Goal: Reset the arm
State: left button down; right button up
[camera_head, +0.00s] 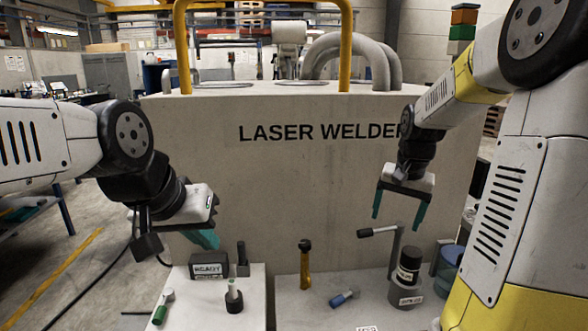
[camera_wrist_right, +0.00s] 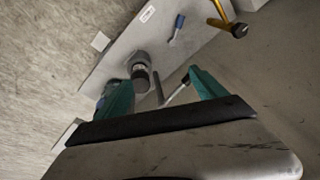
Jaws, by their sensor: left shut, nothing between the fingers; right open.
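A grey bent arm (camera_head: 395,250) with a dark handle (camera_head: 366,233) stands on the right bench, its top bar pointing left. It rises beside a dark labelled cylinder (camera_head: 409,262) on a round grey base (camera_head: 404,291). My right gripper (camera_head: 398,220) is open above and around the arm's upper end in the head view, pointing down; contact cannot be told. In the right wrist view, the arm (camera_wrist_right: 172,97) shows between the teal fingers, with the cylinder (camera_wrist_right: 140,76) beyond. My left gripper (camera_head: 207,240) is shut and empty above the left bench.
A small block marked READY (camera_head: 208,266) and a green-handled tool (camera_head: 162,307) are on the left bench. A yellow post with a dark top (camera_head: 305,265) and a blue-handled tool (camera_head: 344,298) are on the right bench. The laser welder body (camera_head: 300,180) stands behind.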

jog(key=s+a+r+n+t+y, duration=0.1)
jog(key=s+a+r+n+t, duration=0.1)
jog(key=s+a, duration=0.4)
jog(key=s+a+r+n+t+y, duration=0.1)
jog(key=s+a+r+n, duration=0.3)
jog(key=s, duration=0.9)
jog(key=shift+a+r+t, duration=0.4)
jog(key=shift+a+r, duration=0.15)
jog(key=shift+a, duration=0.3)
